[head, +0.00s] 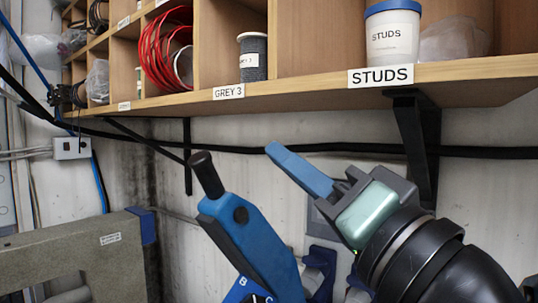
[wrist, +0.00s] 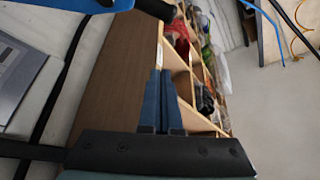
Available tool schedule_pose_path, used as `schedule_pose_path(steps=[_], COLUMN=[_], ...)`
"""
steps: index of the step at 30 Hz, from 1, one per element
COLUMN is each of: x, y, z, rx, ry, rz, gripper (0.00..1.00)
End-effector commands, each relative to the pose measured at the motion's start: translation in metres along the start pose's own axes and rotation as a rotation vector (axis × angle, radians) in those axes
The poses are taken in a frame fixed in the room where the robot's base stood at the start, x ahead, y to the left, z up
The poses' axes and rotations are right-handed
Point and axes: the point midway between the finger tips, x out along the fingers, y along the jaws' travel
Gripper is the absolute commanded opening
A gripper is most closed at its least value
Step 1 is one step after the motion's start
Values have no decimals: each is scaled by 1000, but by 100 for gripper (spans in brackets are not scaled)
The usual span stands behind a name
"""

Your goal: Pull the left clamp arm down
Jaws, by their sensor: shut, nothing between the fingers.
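A blue clamp arm (head: 250,235) with a black handle (head: 207,174) stands raised in the head view, leaning to the upper left. Its lower end runs off the bottom of the picture. In the wrist view, part of the blue arm (wrist: 85,5) and its black handle (wrist: 156,9) show at the top edge. My gripper (head: 273,150) is to the right of the handle in the head view, its blue fingers pointing up and left. The fingers are shut and empty, with no contact with the handle visible. In the wrist view the shut fingertips (wrist: 161,71) point toward the shelf.
A wooden shelf (head: 300,92) with tubs and red coils runs above, held by a black bracket (head: 415,140) behind my gripper. A grey-green machine frame (head: 75,260) stands at the lower left. Black cable (head: 480,151) runs along the wall. Dark blue and grey parts (head: 320,265) sit lower, behind the arm.

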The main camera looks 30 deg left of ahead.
Motion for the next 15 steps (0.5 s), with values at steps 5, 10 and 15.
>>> schedule_pose_path(steps=[5, 10, 15], x=[23, 59, 97], y=[-4, -5, -5], z=[-1, -2, -3], rx=[4, 4, 4], ry=[-6, -6, -5], rz=[-4, -3, -3], gripper=[0, 0, 0])
